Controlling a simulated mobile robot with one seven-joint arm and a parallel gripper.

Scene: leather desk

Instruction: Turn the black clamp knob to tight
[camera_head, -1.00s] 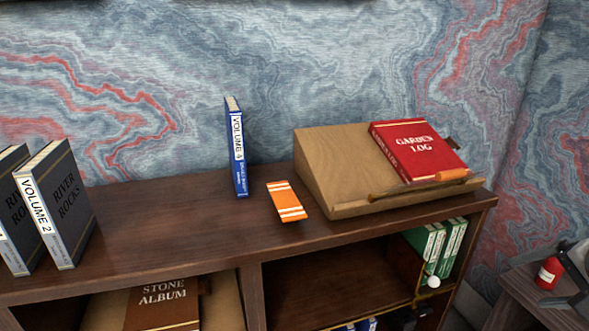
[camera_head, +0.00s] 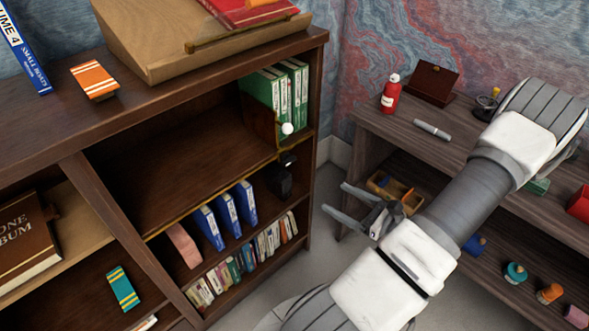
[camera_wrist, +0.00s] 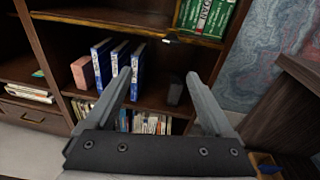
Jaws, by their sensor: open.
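My gripper (camera_head: 334,199) is open and empty, in the air in front of the right end of the bookcase. In the wrist view, its two fingers (camera_wrist: 160,73) point toward the lower shelf with a gap between them. A small black part (camera_head: 288,159), possibly the clamp knob, sits at the front edge of the middle shelf, below a white ball (camera_head: 288,128). A dark block-like object (camera_head: 279,181) is just below it; it also shows between the fingers in the wrist view (camera_wrist: 175,92). Whether the knob is tight cannot be told.
Green books (camera_head: 285,88) stand on the middle shelf. Blue books (camera_head: 228,212), a pink block (camera_head: 184,245) and small books fill the lower shelves. A side desk (camera_head: 400,125) on the right holds a red bottle (camera_head: 391,93). Floor (camera_head: 325,228) shows between bookcase and desk.

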